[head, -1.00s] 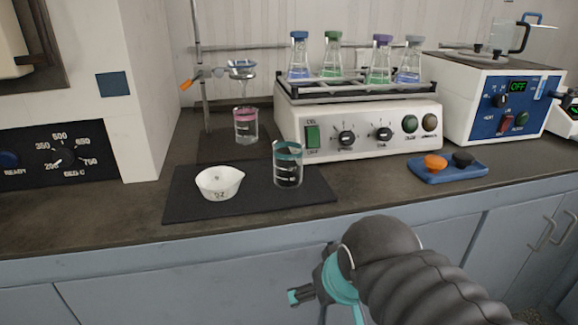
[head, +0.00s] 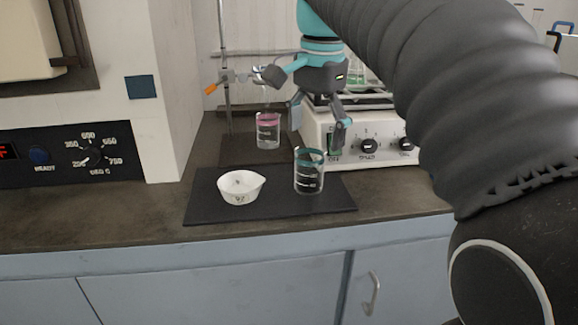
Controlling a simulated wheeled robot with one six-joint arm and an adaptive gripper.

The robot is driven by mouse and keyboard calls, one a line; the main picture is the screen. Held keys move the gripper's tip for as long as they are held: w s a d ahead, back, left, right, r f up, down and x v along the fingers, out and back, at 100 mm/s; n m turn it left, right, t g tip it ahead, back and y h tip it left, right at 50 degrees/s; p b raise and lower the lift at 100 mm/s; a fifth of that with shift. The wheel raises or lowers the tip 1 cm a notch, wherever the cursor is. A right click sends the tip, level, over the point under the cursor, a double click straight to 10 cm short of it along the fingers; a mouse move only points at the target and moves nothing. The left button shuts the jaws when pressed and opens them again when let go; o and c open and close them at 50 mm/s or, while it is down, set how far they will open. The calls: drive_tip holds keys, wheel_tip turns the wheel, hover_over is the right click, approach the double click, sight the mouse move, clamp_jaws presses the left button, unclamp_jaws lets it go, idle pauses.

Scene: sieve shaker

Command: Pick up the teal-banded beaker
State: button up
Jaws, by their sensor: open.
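The teal-banded beaker (head: 309,175) stands upright on the black mat (head: 205,207), toward its right side. It is clear glass with dark markings and a teal band at its rim. My gripper (head: 318,128) points down with its fingers spread, and nothing shows between them.
A white dish (head: 240,188) sits left of the beaker on the same mat. Behind stand a pink-banded beaker (head: 267,131) and a stand with an orange-handled clamp (head: 212,89). The white shaker (head: 372,150) is close behind right, partly hidden by my arm.

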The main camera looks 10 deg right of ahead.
sight(309, 172)
drive_tip(key=w+r+m+g, duration=0.1)
drive_tip(key=w+r+m, duration=0.2)
drive_tip(key=w, duration=0.1)
drive_tip(key=f, duration=0.4)
drive_tip(key=f+b, duration=0.1)
drive_tip(key=f, duration=0.3)
drive_tip(key=shift+s+a, duration=0.15)
drive_tip(key=shift+s, duration=0.05)
drive_tip(key=shift+w+d+f+b, duration=0.15)
drive_tip(key=shift+f+b, duration=0.25)
drive_tip(key=shift+f, duration=1.05)
drive_tip(key=shift+w+d+f+b, duration=0.15)
drive_tip(key=shift+f+b, duration=0.2)
drive_tip(key=shift+f, duration=1.05)
drive_tip(key=shift+s, duration=0.1)
drive_tip(key=c, duration=1.3)
